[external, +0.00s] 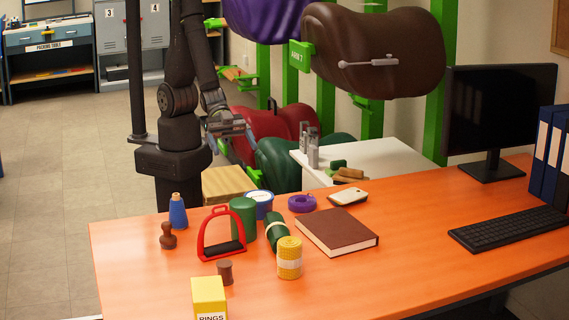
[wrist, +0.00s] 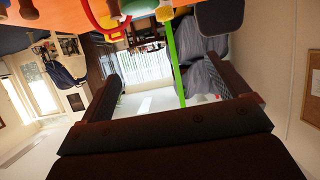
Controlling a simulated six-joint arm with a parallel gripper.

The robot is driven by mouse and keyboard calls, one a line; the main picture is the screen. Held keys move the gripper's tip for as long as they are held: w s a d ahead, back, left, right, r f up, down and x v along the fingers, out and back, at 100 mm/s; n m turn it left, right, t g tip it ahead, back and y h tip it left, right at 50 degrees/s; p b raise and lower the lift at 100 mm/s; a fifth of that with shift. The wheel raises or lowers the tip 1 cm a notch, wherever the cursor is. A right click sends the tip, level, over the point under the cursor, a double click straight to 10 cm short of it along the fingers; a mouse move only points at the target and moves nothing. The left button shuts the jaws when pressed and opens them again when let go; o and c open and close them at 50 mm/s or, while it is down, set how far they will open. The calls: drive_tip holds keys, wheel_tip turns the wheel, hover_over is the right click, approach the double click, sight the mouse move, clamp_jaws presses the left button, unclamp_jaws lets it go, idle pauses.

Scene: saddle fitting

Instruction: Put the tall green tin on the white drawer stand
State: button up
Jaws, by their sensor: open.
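The tall green tin (external: 243,218) stands upright on the orange table, just behind and right of the red stirrup, which partly overlaps it. The white drawer stand (external: 385,155) stands behind the table; its white top shows and its front is mostly hidden. My gripper (external: 230,132) is in the air behind the table, above and behind the tin and left of the stand. In the wrist view my gripper (wrist: 172,85) has its two fingers wide apart with nothing between them. A green shape at that view's top edge cannot be told for certain.
Close to the tin are the red stirrup (external: 210,245), a blue-and-white tub (external: 260,203), a dark green roll (external: 277,232) and a yellow roll (external: 289,257). Metal pieces (external: 312,150) and small blocks (external: 347,173) occupy the stand's left side; its right side is clear. A brown saddle (external: 375,50) hangs above.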

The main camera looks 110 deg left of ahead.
drive_tip(key=s+r+h, duration=0.1)
drive_tip(key=s+r, duration=0.1)
drive_tip(key=s, duration=0.1)
approach(243, 202)
drive_tip(key=shift+m, duration=0.4)
drive_tip(key=x, duration=0.7)
drive_tip(key=f+x, duration=0.1)
drive_tip(key=x, duration=0.2)
drive_tip(key=shift+f, duration=0.15)
drive_tip(key=c, duration=1.3)
drive_tip(key=shift+c, duration=0.2)
wheel_tip(243, 202, up, 2)
wheel_tip(243, 202, up, 2)
drive_tip(key=shift+r, duration=0.1)
drive_tip(key=s+d+r, duration=0.4)
drive_tip(key=s+r, duration=0.2)
drive_tip(key=s, duration=0.5)
drive_tip(key=shift+d+r, duration=0.25)
drive_tip(key=shift+r, duration=0.15)
